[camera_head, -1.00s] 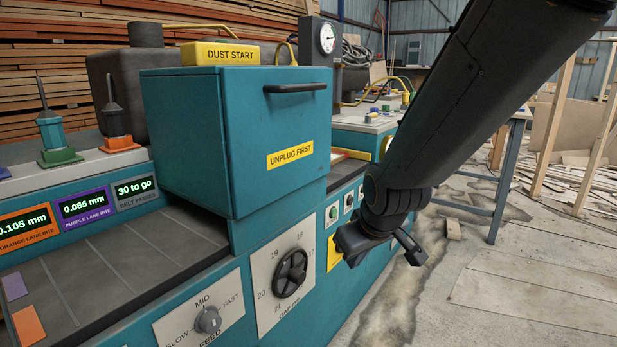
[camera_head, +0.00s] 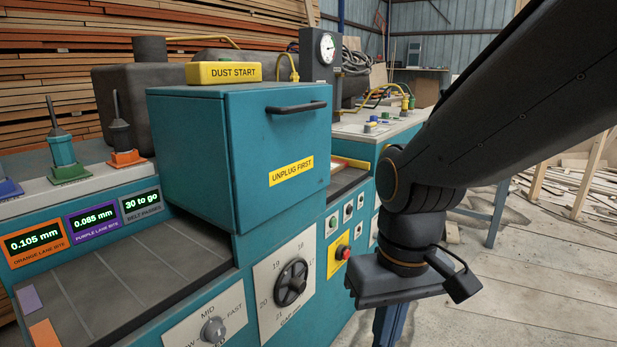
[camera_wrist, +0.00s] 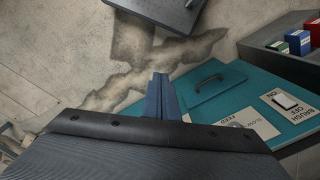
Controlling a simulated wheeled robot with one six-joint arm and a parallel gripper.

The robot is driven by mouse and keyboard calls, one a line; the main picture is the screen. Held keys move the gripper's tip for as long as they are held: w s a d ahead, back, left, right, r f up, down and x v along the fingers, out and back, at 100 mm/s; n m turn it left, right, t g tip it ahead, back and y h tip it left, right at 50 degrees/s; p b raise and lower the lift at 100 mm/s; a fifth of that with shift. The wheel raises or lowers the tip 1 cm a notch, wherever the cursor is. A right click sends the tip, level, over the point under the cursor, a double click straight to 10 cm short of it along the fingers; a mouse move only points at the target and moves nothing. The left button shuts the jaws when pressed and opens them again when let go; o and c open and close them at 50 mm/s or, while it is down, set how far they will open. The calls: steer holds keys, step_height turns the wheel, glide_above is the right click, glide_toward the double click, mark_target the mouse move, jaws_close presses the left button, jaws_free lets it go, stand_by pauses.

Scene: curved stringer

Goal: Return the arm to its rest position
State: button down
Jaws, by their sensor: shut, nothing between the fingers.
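My gripper (camera_head: 390,325) hangs at the lower right of the head view, in front of the machine's right end. Its dark blue fingers point down and are cut off by the bottom edge. In the wrist view the fingers (camera_wrist: 160,92) are together with nothing between them, over stained concrete floor. My dark arm comes down from the upper right of the head view and bends at the joint above the gripper.
The teal machine (camera_head: 190,150) fills the left and middle, with a handwheel (camera_head: 291,282) and a red stop button (camera_head: 343,252) on its front. The wrist view shows a teal panel with a handle (camera_wrist: 207,80) and a bin of coloured blocks (camera_wrist: 299,42). Open floor (camera_head: 545,290) lies right.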

steer(key=d+r+m+p, duration=0.2)
steer(key=d+r+p, duration=0.6)
steer(key=p, duration=0.8)
steer(key=shift+s+d+r+m+h, duration=0.2)
steer(key=shift+s+r+m+h, duration=0.15)
steer(key=shift+r, duration=0.4)
